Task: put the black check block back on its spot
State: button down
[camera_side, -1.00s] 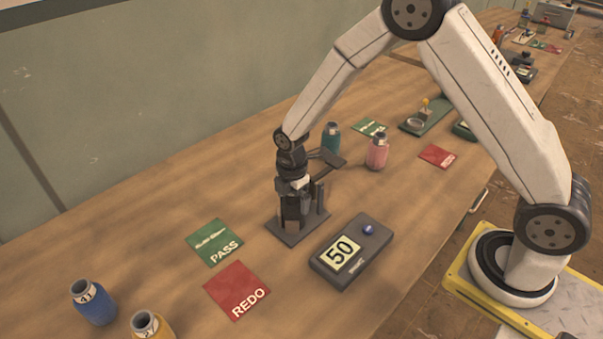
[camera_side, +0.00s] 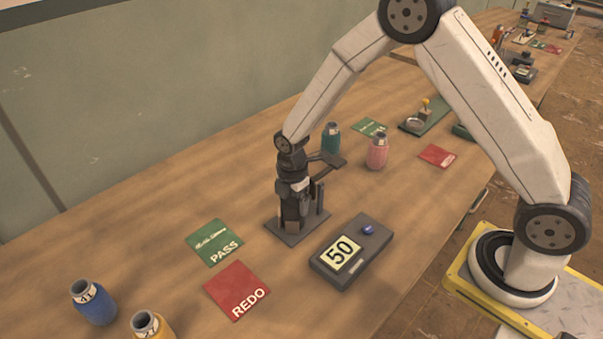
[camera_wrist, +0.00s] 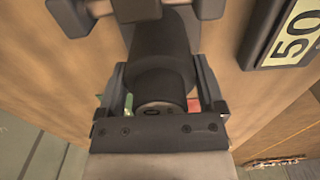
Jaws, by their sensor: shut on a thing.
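The black check block (camera_wrist: 162,68) shows in the wrist view as a dark, rounded body between my two fingers. My gripper (camera_wrist: 160,95) is shut on it. In the side view my gripper (camera_side: 293,208) points down over a dark base plate (camera_side: 284,236) with a short upright post at its right. The block is hard to make out there, dark against the dark fingers. The gap between the block's underside and the plate is hidden, so I cannot tell whether they touch.
A grey meter (camera_side: 372,248) reading 50 stands right of the plate. A green PASS card (camera_side: 207,250) and red REDO card (camera_side: 228,285) lie to the left. Blue (camera_side: 93,303) and yellow (camera_side: 150,325) bottles stand front left; teal (camera_side: 331,138) and pink (camera_side: 377,153) bottles stand behind.

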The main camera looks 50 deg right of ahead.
jog(key=shift+d, duration=0.2)
jog(key=shift+r, duration=0.1)
jog(key=shift+r, duration=6.4)
